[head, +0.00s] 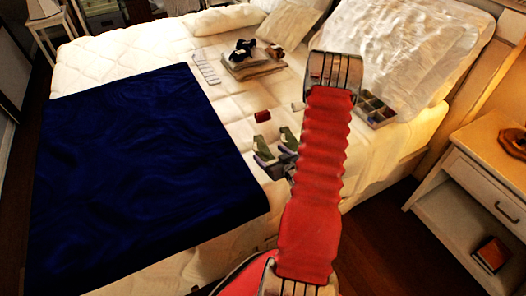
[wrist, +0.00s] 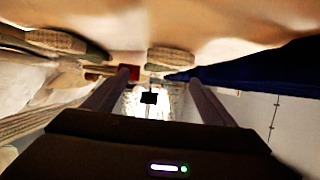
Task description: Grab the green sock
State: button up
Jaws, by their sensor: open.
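Green socks lie on the white bed in the head view, one upright-looking piece (head: 288,139) and one (head: 262,147) to its left, close together beside my red arm. In the wrist view, a greenish sock with a ribbed pale cuff (wrist: 60,42) is at the upper left. Another ribbed cuff (wrist: 170,58) shows near the middle, ahead of the gap between my fingers; its colour is unclear. My gripper (wrist: 160,75) is open, and I see nothing held in it. I cannot tell whether the fingers touch a sock.
A dark blue blanket (head: 140,170) covers the left of the bed. A small dark red item (head: 262,116) lies beyond the socks. A nightstand (head: 480,170) stands right.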

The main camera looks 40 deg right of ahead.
aim_at(263, 149)
jog(key=shift+x, duration=2.35)
jog(key=shift+a+f, duration=0.1)
jog(key=shift+a, duration=0.05)
jog(key=shift+c, duration=0.5)
jog(key=c, duration=1)
